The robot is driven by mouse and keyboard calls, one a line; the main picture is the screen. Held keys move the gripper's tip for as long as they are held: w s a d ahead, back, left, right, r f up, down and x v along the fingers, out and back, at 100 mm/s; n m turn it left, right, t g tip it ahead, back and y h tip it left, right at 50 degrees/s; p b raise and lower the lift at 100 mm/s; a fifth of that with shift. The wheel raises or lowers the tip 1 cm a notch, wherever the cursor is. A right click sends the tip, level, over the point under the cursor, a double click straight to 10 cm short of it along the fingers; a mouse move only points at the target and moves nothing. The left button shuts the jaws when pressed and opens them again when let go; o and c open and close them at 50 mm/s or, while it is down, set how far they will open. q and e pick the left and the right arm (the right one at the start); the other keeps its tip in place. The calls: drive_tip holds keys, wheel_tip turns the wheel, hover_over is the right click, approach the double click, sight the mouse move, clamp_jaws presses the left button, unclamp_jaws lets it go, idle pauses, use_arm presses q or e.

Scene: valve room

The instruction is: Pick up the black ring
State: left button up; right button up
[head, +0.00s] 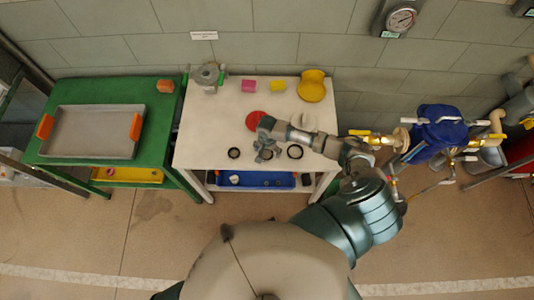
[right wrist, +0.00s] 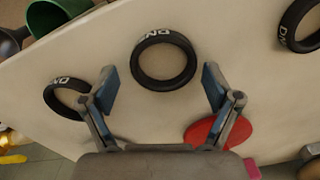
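Three black rings with white lettering lie flat in a row on the white table (head: 205,140). In the right wrist view the middle ring (right wrist: 163,84) lies ahead of and between the spread fingers of my right gripper (right wrist: 160,82). Another ring (right wrist: 50,100) is just outside the left finger, and the third ring (right wrist: 287,30) is at the upper right. The right gripper is open and empty. My left gripper is not in view.
A red disc (head: 254,121), a pink block (head: 248,86), a yellow block (head: 278,86), a yellow piece (head: 312,88) and a grey valve (head: 208,76) are farther back. A green table with a grey tray (head: 92,125) stands left. A blue valve assembly (head: 436,130) is right.

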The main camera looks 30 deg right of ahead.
drive_tip(key=shift+a+r, duration=0.1)
drive_tip(key=shift+a, duration=0.15)
drive_tip(key=c, duration=0.8)
drive_tip(key=shift+a, duration=0.2)
drive_tip(key=shift+d+r, duration=0.1)
drive_tip(key=shift+r, duration=0.05)
